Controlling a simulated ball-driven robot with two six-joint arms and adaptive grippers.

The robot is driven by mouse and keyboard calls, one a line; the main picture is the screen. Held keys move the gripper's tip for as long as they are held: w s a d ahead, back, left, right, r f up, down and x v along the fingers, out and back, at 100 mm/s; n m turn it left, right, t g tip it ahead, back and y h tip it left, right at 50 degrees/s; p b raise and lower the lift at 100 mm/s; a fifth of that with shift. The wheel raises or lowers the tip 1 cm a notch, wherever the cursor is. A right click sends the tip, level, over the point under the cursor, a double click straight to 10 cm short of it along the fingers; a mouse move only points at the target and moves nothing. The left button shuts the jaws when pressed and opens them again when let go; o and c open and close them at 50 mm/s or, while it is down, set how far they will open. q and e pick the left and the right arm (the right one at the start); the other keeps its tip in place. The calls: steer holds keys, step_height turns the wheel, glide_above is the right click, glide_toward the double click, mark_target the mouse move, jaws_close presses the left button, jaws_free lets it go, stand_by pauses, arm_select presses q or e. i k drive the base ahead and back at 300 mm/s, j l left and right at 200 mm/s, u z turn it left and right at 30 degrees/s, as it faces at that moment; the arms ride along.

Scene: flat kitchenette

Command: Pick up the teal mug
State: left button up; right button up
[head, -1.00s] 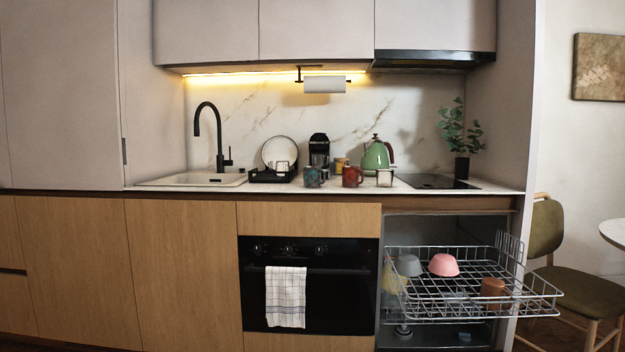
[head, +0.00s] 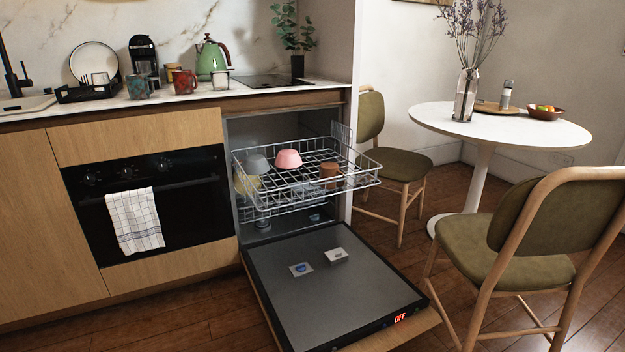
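The teal mug (head: 138,86) stands on the counter in the head view, left of a red mug (head: 185,81) and right of the black dish rack. It looks upright, with some brownish patches on its side. Neither of my grippers shows in the head view.
The dishwasher door (head: 330,285) is folded down, with its upper rack (head: 305,190) pulled out, holding a pink bowl (head: 288,159), a grey bowl (head: 257,163) and a brown mug (head: 328,170). A round table (head: 440,122) and chairs (head: 530,230) stand right. Floor shows at lower left.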

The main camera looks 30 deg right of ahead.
mark_target(138, 84)
steer(key=i+j, duration=0.25)
steer(key=i, duration=0.25)
steer(key=i+j, duration=0.2)
steer(key=i, duration=0.35)
steer(key=i+j, duration=0.25)
steer(key=i, duration=0.25)
